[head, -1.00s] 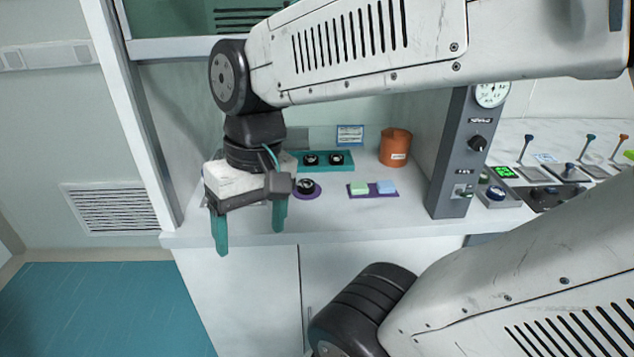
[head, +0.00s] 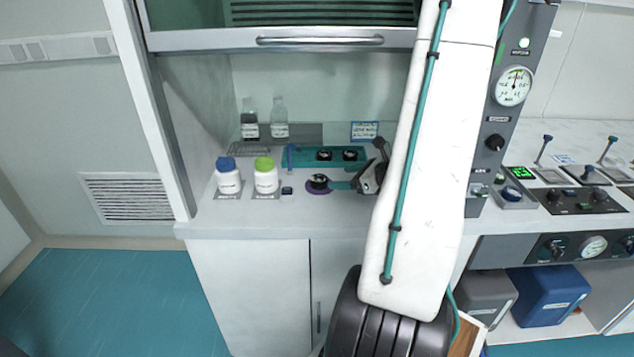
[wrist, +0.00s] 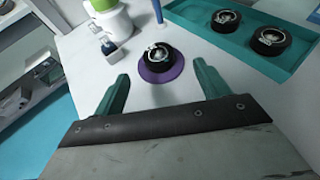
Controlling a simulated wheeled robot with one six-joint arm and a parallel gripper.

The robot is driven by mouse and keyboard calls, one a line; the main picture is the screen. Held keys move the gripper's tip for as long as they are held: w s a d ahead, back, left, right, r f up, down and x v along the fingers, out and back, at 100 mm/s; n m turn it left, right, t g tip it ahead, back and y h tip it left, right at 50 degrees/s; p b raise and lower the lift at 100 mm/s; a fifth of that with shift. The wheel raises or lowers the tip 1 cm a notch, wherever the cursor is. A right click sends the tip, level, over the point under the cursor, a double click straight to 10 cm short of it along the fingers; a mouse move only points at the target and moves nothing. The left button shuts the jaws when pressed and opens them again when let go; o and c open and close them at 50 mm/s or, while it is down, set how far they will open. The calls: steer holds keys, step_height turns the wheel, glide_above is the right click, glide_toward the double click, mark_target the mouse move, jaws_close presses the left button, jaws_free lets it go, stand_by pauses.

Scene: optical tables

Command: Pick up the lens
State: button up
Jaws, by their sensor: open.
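A lens (head: 319,181) in a black round mount lies on a round purple pad (head: 318,191) on the white worktop. In the wrist view the lens (wrist: 160,62) sits on the purple pad (wrist: 160,79), ahead of my gripper and roughly centred between its fingers. My gripper (wrist: 161,78) is open and empty, with its two teal fingers apart. In the head view my gripper (head: 348,182) is low over the worktop, just right of the lens. Two similar black-mounted lenses (head: 324,155) (head: 349,155) sit in a teal tray (head: 305,160) behind.
Two white bottles, one blue-capped (head: 228,177) and one green-capped (head: 265,177), stand left of the lens. A small dark block (head: 287,191) lies between. Two clear bottles (head: 279,118) (head: 250,120) stand behind. A raised sash (head: 320,40) hangs above.

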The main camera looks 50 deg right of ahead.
mark_target(319, 178)
steer(key=shift+w+d+f, duration=0.1)
steer(key=shift+w+f, duration=0.15)
steer(key=shift+f, duration=0.05)
steer(key=x, duration=0.7)
steer(key=shift+a+r, duration=0.1)
steer(key=shift+a, duration=0.25)
steer(key=c, duration=1.2)
steer(key=shift+s, duration=0.1)
steer(key=shift+r, duration=0.1)
